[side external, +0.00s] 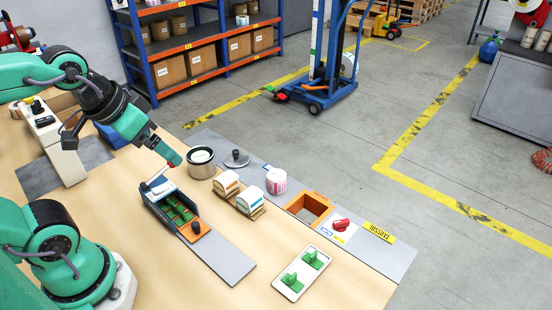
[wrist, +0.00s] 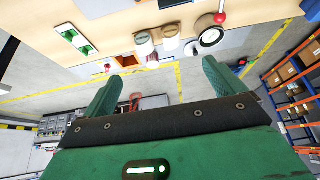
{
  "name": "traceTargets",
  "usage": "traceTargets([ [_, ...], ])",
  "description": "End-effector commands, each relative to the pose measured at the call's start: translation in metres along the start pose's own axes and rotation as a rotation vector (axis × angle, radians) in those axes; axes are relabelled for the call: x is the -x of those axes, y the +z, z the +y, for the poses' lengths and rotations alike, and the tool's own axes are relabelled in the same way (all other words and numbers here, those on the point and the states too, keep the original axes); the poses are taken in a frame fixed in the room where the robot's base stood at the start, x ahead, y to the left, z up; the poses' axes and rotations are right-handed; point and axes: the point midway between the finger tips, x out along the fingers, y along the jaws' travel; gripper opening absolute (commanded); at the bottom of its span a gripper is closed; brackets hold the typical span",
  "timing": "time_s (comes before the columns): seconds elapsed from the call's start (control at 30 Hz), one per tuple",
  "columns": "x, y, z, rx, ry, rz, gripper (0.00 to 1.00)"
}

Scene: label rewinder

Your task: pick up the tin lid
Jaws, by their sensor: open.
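The tin lid (side external: 237,158) is a flat dark grey disc with a black knob on top. It lies on the grey strip at the table's far edge in the side view, just right of the open tin (side external: 200,162). In the wrist view a small grey round shape beside the tin (wrist: 211,38) looks like the lid (wrist: 191,48), partly unclear. My gripper (side external: 170,155) is above the table, left of the tin and apart from the lid. In the wrist view my gripper (wrist: 163,80) has its two green fingers spread wide with nothing between them.
Label rolls (side external: 249,199) on a holder, a pink-white roll (side external: 276,181) and an orange frame (side external: 309,207) stand right of the tin. A dark tray (side external: 178,211) with green pieces and a white plate (side external: 302,273) lie nearer. Wood between them is clear.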

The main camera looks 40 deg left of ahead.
Motion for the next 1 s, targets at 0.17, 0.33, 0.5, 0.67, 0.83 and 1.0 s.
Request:
traceTargets([
  [0.17, 0.0, 0.0, 0.0, 0.0, 0.0, 0.0, 1.0],
  [0.33, 0.0, -0.002, 0.0, -0.004, -0.001, -0.003, 1.0],
  [0.5, -0.002, -0.011, -0.002, -0.029, -0.004, -0.021, 1.0],
  [0.67, -0.007, -0.03, -0.006, -0.08, -0.008, -0.054, 1.0],
  [0.83, -0.018, -0.055, -0.013, -0.15, -0.01, -0.101, 1.0],
  [1.0, -0.034, -0.081, -0.021, -0.225, -0.006, -0.148, 1.0],
])
